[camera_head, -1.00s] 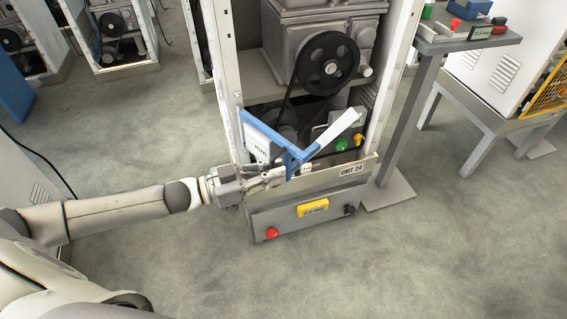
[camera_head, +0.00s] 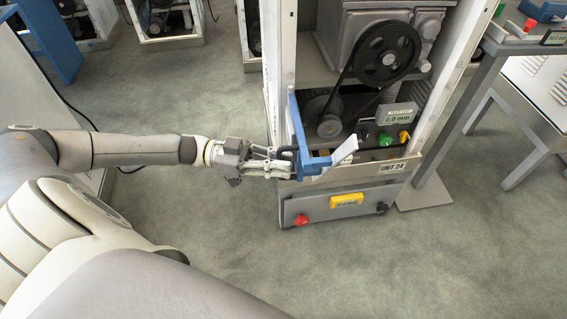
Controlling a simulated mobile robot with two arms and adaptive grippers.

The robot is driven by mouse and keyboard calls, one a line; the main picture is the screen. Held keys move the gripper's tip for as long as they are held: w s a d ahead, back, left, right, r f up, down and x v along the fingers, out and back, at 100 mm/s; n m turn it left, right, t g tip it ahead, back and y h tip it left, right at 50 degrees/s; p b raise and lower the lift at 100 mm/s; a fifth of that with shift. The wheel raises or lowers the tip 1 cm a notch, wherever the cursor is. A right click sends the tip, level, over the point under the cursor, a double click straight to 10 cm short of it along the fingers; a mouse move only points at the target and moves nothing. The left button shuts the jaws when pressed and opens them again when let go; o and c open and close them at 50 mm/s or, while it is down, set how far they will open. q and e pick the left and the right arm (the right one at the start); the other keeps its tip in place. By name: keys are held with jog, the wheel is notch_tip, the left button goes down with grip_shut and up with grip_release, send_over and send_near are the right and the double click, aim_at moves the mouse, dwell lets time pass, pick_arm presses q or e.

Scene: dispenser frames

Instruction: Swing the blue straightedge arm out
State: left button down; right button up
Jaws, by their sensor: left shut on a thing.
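The blue straightedge arm (camera_head: 297,127) hangs at the left post of the dispenser frame marked UNIT 24 (camera_head: 392,167). Its long bar runs along the front edge of the post, and its lower blue bracket (camera_head: 318,162) reaches right, with a pale plate (camera_head: 341,153) at its end. My left gripper (camera_head: 282,163) is at the lower end of the blue arm, shut on it from the left side. The exact contact of the fingertips is partly hidden. My right gripper is not in view.
Inside the frame are a black pulley (camera_head: 387,54) with a belt, a grey readout showing 0.0 mm (camera_head: 389,116), a green button (camera_head: 384,139) and a yellow one. A base box (camera_head: 345,203) with a red button stands below. A side table (camera_head: 530,45) is at right. The floor in front is clear.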

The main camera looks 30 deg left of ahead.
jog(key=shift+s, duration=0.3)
pick_arm(q)
jog(key=c, duration=1.5)
grip_release()
jog(key=v, duration=1.2)
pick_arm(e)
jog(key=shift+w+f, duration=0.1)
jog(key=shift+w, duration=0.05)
